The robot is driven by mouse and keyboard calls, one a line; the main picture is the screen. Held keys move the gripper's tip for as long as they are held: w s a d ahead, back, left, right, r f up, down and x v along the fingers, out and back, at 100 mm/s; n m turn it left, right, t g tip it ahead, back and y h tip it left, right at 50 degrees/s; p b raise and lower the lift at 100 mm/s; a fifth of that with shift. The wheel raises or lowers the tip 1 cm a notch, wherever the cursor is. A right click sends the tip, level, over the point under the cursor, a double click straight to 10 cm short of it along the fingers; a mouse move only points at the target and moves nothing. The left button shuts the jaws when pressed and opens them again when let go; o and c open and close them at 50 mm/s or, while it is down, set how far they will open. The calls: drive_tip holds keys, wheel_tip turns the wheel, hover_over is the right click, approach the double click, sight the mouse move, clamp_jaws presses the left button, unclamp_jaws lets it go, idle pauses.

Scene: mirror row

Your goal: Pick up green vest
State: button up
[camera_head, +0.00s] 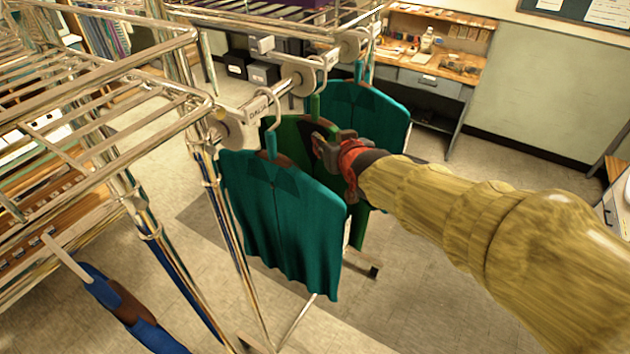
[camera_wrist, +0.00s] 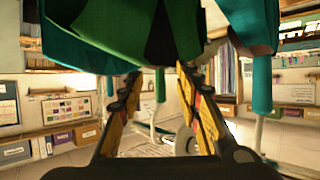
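The green vest (camera_head: 288,131) hangs on a rail between two teal vests, one in front (camera_head: 285,225) and one behind (camera_head: 357,115). The front teal vest hides much of it. My gripper (camera_head: 322,148) is at the green vest's upper right side, in the gap between the teal vests. In the wrist view my gripper (camera_wrist: 158,80) is open, its fingers apart. The green vest (camera_wrist: 112,22) fills the top there, just beyond the fingertips. A narrow green strip (camera_wrist: 160,86) shows between the fingertips; I cannot tell whether they touch it.
The metal rail (camera_head: 285,85) and its hanger hooks run above the vests. A chrome rack (camera_head: 130,95) stands at the left. A blue hanger (camera_head: 125,305) hangs at lower left. A workbench (camera_head: 440,68) stands at the back. Floor at the right is partly clear.

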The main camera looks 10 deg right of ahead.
sight(315, 110)
drive_tip(key=w+t, duration=0.1)
drive_tip(key=w, duration=0.3)
drive_tip(key=w+t, duration=0.2)
drive_tip(key=w, duration=0.2)
drive_tip(key=w+t, duration=0.2)
drive_tip(key=w, duration=0.2)
drive_tip(key=shift+r, duration=0.15)
drive_tip(key=shift+w+r, duration=0.1)
drive_tip(key=shift+w, duration=3.75)
drive_tip(key=shift+c, duration=0.3)
drive_tip(key=c, duration=0.7)
drive_tip(key=shift+r, duration=0.1)
clamp_jaws()
